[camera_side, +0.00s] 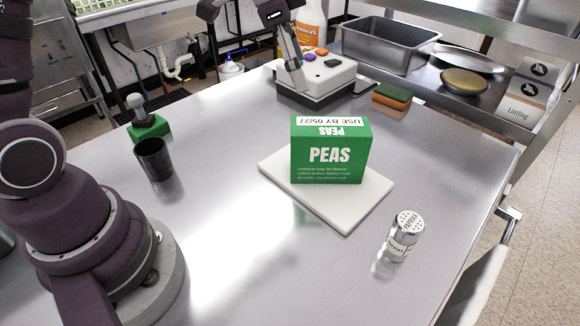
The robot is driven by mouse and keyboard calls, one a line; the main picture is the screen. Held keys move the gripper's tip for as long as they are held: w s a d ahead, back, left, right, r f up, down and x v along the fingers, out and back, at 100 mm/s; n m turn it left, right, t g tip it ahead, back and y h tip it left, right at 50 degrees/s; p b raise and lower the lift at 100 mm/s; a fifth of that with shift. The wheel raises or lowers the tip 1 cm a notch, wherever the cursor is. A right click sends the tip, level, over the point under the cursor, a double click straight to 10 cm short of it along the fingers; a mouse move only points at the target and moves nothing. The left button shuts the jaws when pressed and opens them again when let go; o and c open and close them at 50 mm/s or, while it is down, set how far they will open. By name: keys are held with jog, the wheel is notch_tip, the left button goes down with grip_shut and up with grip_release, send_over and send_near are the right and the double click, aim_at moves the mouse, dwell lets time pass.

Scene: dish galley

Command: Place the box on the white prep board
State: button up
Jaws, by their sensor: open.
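The green box of peas (331,158) stands upright on the white prep board (345,213), toward the board's back part. Its front label reads PEAS and its white top strip carries a use-by date. Its base appears to lie within the board's edges. My gripper (292,62) is open and apart from the box, behind it and to the left in the picture. It hangs in front of a white device with coloured buttons (338,75). Whether the fingers touch that device cannot be told.
A metal shaker (405,235) stands right of the board. A dark cup (155,160) and a green-based stamp-like item (148,125) stand at left. A sponge (392,96) lies behind the box. The steel table's front middle is clear.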

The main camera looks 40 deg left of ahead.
jog(key=s+a+n+t+y, duration=0.2)
jog(key=s+n, duration=0.6)
jog(key=s, duration=0.7)
jog(key=shift+s+a+r+n+y, duration=0.2)
jog(key=shift+a+r+n+y, duration=0.15)
jog(key=shift+a, duration=0.45)
